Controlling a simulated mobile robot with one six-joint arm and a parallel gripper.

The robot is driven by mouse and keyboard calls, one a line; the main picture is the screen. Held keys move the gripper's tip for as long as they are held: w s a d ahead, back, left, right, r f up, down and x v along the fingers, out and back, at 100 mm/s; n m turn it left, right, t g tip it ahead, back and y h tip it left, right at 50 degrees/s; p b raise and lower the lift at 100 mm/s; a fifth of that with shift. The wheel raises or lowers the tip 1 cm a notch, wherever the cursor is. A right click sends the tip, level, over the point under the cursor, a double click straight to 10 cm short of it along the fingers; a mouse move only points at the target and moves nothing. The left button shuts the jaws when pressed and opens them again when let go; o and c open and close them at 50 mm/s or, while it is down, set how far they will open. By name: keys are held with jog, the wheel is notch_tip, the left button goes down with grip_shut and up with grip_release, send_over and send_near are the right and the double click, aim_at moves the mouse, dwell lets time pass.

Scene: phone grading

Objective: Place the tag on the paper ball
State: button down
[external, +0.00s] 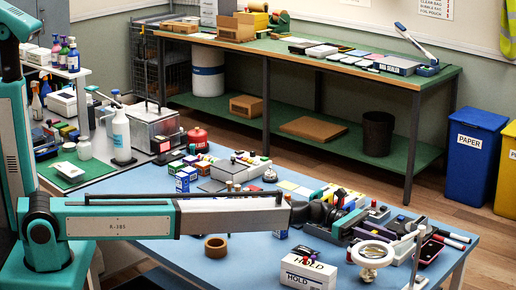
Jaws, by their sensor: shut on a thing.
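My arm reaches across the blue table from the left. My gripper (334,217), dark and small, is at the arm's right end, over the cluttered right part of the table. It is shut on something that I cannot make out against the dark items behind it. I cannot pick out the tag. A small greyish rounded thing (270,175) lies on the table beyond the arm, left of my gripper; I cannot tell whether it is the paper ball.
A white HOLD box (308,273) and a brown tape roll (215,247) stand in front of the arm. A ring lamp (373,253) stands at the front right. Trays and pens crowd the right side. Bare blue table shows at the front left.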

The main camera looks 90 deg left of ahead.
jog(key=c, duration=1.5)
grip_release()
jog(key=shift+o, duration=0.2)
jog(key=shift+r, duration=0.1)
jog(key=b+v, duration=0.2)
jog(key=v, duration=1)
